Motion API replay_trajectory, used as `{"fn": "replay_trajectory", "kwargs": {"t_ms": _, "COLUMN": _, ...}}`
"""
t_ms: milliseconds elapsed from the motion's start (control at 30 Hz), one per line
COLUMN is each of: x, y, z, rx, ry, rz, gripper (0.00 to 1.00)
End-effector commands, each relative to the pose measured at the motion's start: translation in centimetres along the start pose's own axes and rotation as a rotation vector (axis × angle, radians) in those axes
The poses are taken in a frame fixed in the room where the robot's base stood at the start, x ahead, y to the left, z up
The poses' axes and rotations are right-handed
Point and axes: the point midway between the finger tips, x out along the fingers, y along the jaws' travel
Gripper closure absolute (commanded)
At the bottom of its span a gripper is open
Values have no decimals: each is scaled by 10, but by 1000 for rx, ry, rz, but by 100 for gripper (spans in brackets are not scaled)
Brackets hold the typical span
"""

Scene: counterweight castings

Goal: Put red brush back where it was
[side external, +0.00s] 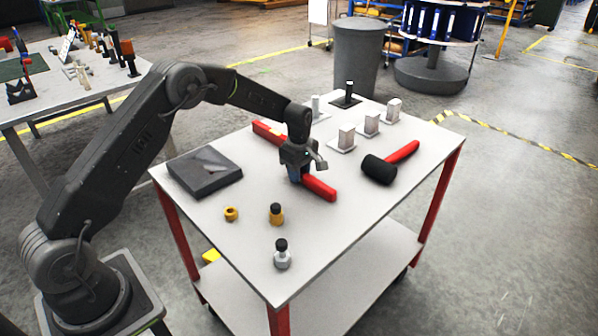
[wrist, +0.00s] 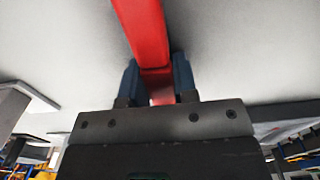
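The red brush (side external: 320,188) is a long red bar lying diagonally across the grey table top in the side view. My gripper (side external: 296,176) points down at its middle and hides part of it. In the wrist view the brush (wrist: 147,35) runs from the top edge down between the two blue fingers (wrist: 157,85). The fingers flank it closely on both sides and appear shut on it. The brush looks level and at or very near the table surface; I cannot tell whether it touches. Its bristles are not visible.
A black-headed mallet (side external: 380,168) lies right of the brush, near several pale blocks (side external: 346,137). A dark flat block (side external: 204,173) is at the left. A brass ring (side external: 231,213) and small weights (side external: 276,214) stand in front. The table's front right is clear.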

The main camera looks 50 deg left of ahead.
Motion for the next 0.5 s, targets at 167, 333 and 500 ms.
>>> {"fn": "replay_trajectory", "kwargs": {"t_ms": 167, "x": 0, "y": 0, "z": 0, "rx": 0, "ry": 0, "rz": 0, "gripper": 57}}
{"fn": "replay_trajectory", "kwargs": {"t_ms": 333, "x": 0, "y": 0, "z": 0, "rx": 0, "ry": 0, "rz": 0, "gripper": 48}}
{"fn": "replay_trajectory", "kwargs": {"t_ms": 500, "x": -1, "y": 0, "z": 0, "rx": 0, "ry": 0, "rz": 0, "gripper": 48}}
